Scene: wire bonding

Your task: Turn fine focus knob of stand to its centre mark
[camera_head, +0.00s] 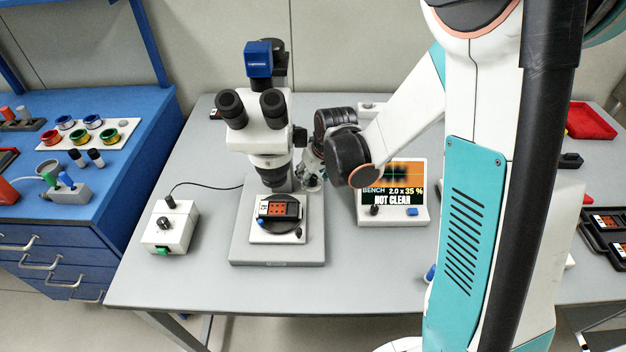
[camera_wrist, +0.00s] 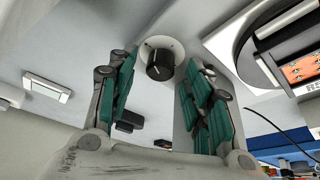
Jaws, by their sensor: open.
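The fine focus knob (camera_wrist: 160,63) is black and round, on a pale round dial plate (camera_wrist: 176,47) in the wrist view. A short light line shows on its face; I cannot read its setting. My gripper (camera_wrist: 161,74) is open, its teal-padded fingers on either side of the knob with a visible gap each side. In the head view, my gripper (camera_head: 314,166) is at the right side of the microscope stand (camera_head: 275,140); the knob cannot be made out there. The monitor (camera_head: 393,196) reads "BENCH 2.0 x 35 %" and "NOT CLEAR".
An orange-and-black part (camera_head: 278,209) sits on the stage under the microscope. A control box (camera_head: 170,227) with a cable stands at left. The monitor stands close to the right of the stand. The front of the grey table (camera_head: 200,288) is clear.

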